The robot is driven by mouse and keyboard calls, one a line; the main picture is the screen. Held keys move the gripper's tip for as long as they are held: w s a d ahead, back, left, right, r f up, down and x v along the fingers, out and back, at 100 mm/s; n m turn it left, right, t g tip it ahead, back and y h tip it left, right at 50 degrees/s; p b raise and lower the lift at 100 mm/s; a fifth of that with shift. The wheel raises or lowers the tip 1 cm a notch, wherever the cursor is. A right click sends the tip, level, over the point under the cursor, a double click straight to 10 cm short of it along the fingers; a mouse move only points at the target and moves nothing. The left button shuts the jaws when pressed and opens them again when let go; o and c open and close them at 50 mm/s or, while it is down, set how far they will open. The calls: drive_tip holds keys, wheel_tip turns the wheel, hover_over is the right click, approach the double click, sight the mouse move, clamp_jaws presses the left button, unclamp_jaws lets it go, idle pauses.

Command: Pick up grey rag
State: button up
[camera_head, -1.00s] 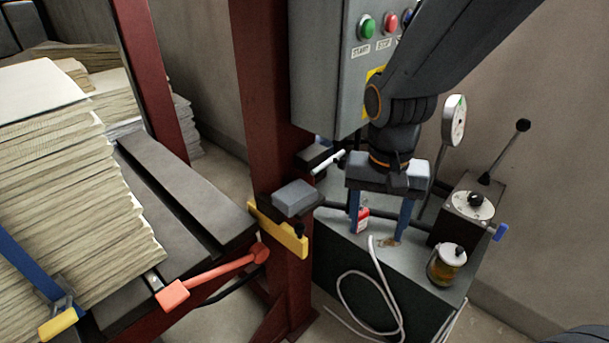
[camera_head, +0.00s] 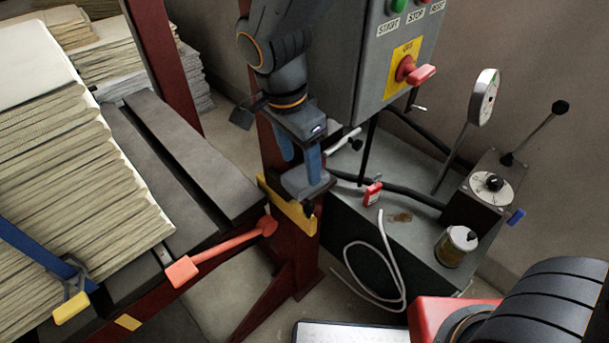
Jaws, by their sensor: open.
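The grey rag (camera_head: 296,183) is a folded, block-like bundle on a small dark ledge at the red post, above a yellow bracket. My gripper (camera_head: 301,168) points down directly over it, with its two blue fingers apart. The nearer finger overlaps the rag in the picture and hides part of it. I cannot tell whether the fingers touch the rag or stand on either side of it.
The red post (camera_head: 278,152) stands close behind my gripper. A grey control box (camera_head: 350,75) with a red handle is at the right. A press bed with a paper stack (camera_head: 70,190) lies left. A machine top with a jar (camera_head: 455,246) is at the right.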

sight(304, 174)
drive_tip(key=shift+w+d+f+p, duration=0.15)
drive_tip(key=shift+w+f+p, duration=0.05)
drive_tip(key=shift+f, duration=0.6)
drive_tip(key=shift+w+d+f+p, duration=0.15)
drive_tip(key=shift+f+p, duration=0.05)
drive_tip(key=shift+f, duration=0.55)
drive_tip(key=shift+w+d+f+p, duration=0.15)
drive_tip(key=shift+w+f+p, duration=0.05)
drive_tip(key=shift+f, duration=0.6)
drive_tip(key=c, duration=0.8)
